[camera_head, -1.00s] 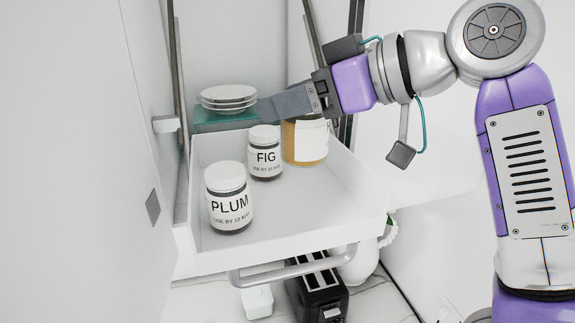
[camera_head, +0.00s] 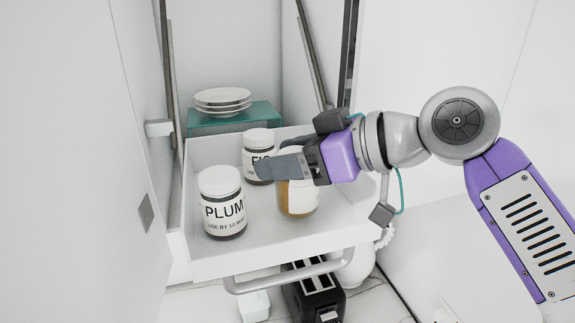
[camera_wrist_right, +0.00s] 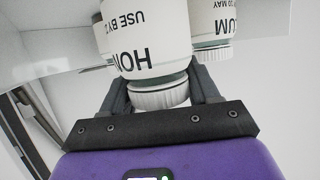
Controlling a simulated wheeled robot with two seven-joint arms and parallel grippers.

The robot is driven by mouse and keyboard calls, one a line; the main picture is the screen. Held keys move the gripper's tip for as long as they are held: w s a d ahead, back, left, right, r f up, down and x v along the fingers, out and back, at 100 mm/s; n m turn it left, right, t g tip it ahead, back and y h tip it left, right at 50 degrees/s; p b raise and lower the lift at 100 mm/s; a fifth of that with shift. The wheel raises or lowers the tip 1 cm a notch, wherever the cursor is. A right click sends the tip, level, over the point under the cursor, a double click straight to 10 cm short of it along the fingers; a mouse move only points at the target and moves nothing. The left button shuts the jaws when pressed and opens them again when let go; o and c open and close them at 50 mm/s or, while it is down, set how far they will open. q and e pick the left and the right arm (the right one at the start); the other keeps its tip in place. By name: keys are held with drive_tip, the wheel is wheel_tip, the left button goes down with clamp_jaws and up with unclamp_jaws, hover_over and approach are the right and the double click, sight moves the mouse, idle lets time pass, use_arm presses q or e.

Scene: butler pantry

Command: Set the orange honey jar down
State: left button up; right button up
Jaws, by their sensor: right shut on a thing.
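The orange honey jar (camera_head: 298,201) has a white label and white lid. My right gripper (camera_head: 272,167) is shut on it near the lid, reaching in from the right. The jar is upright in the right part of the white pull-out tray (camera_head: 215,264); whether its base touches the tray floor I cannot tell. In the right wrist view, the honey jar (camera_wrist_right: 150,45) shows upside down between the fingers, its label reading "HON". My left gripper is out of view.
The plum jar (camera_head: 223,208) stands at the front left of the tray. The fig jar (camera_head: 258,139) stands behind, partly covered by my gripper. White plates (camera_head: 222,97) sit on a teal glass shelf (camera_head: 262,115) behind. A black toaster (camera_head: 315,298) is below.

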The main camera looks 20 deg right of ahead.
drive_tip(key=shift+f, duration=0.7)
drive_tip(key=o, duration=1.3)
drive_tip(key=shift+f, duration=0.15)
drive_tip(key=v, duration=1.2)
drive_tip(key=shift+s, duration=0.15)
